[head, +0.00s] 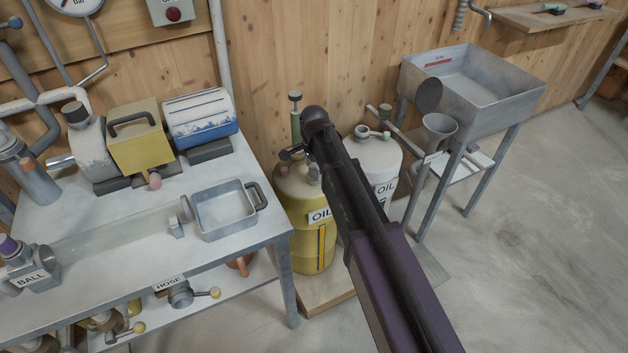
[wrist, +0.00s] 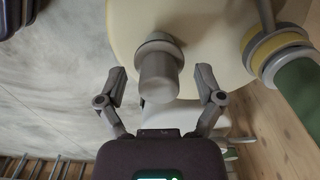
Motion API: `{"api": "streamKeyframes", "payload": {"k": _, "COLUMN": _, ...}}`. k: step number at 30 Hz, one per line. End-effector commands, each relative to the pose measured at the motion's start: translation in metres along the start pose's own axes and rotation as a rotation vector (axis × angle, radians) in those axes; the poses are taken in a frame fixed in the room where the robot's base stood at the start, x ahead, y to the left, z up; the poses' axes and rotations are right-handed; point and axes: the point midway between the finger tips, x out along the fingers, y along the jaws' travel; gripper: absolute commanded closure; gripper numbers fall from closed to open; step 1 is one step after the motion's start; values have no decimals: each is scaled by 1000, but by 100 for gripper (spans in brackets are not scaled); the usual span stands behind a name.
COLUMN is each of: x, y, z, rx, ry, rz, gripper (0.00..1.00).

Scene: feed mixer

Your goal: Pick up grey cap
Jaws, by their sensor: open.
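The grey cap (wrist: 158,76) is a short cylinder on a wider collar, standing on the pale top of a tank in the wrist view. My gripper (wrist: 160,82) is open, one finger on each side of the cap, with a visible gap on both sides. Whether the fingertips are level with the cap in depth I cannot tell. In the head view a small grey cap (head: 314,173) shows on top of the yellow oil tank (head: 292,195), beside my dark arm. My gripper is mostly hidden by the arm there.
A green pump (wrist: 298,82) with a yellow and grey collar rises right of the cap. A white oil tank (head: 376,158) stands close behind my arm. A workbench (head: 150,240) with a metal tray (head: 222,210) is at left, a sink (head: 480,85) at right. Open floor lies lower right.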

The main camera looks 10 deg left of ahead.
Motion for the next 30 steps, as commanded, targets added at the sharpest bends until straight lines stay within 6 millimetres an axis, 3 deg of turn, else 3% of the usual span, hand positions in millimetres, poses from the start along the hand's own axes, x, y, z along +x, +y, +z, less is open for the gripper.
{"api": "streamKeyframes", "payload": {"k": 12, "x": 33, "y": 1, "z": 0, "rx": 0, "ry": 0, "rz": 0, "gripper": 14}}
{"api": "streamKeyframes", "payload": {"k": 30, "x": 35, "y": 1, "z": 0, "rx": 0, "ry": 0, "rz": 0, "gripper": 14}}
